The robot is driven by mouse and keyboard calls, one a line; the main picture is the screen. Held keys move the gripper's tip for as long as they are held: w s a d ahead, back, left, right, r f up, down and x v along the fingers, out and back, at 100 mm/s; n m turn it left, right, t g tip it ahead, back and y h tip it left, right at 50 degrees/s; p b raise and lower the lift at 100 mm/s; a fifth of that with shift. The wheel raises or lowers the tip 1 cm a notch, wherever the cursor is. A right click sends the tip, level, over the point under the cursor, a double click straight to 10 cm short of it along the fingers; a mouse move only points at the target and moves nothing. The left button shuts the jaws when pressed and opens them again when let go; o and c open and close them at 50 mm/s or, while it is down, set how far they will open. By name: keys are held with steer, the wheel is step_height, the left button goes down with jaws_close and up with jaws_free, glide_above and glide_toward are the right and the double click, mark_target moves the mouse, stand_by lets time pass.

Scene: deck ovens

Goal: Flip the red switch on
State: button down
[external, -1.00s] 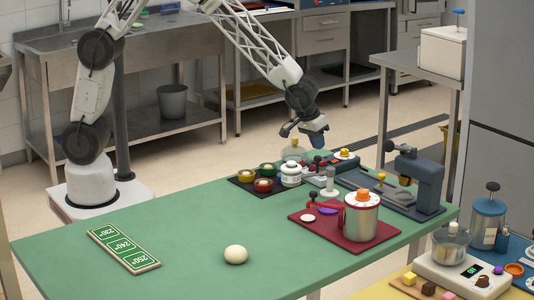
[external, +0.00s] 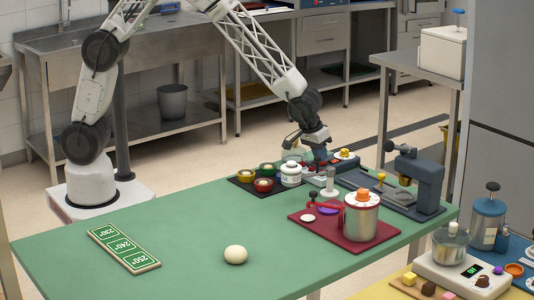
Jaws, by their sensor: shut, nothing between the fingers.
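A dark control box (external: 352,166) sits at the far edge of the green table. Small red parts (external: 322,165) show on it, and a yellow knob (external: 344,153) stands at its back right. Which red part is the switch, and its position, are too small to tell. My gripper (external: 319,157) is shut and empty, pointing down at the left part of the box, just over or against the red parts. I cannot tell whether it touches them. My gripper partly hides that area.
A black tray (external: 240,181) with small colored pots and a white jar (external: 291,174) stand left of the box. A blue-grey press (external: 430,185) is right. A red tray (external: 305,228) holds a metal canister (external: 361,220). The table's left half is mostly clear.

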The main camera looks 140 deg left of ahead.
steer(key=shift+w+f+g, duration=0.2)
steer(key=shift+f+g, duration=0.15)
steer(key=shift+g, duration=0.05)
steer(key=shift+r, duration=0.1)
steer(key=shift+s, duration=0.3)
steer(key=shift+s+r, duration=0.1)
steer(key=shift+s, duration=0.4)
steer(key=shift+r, duration=0.9)
steer(key=w+v, duration=0.2)
steer(key=v, duration=1)
steer(key=shift+a, duration=0.25)
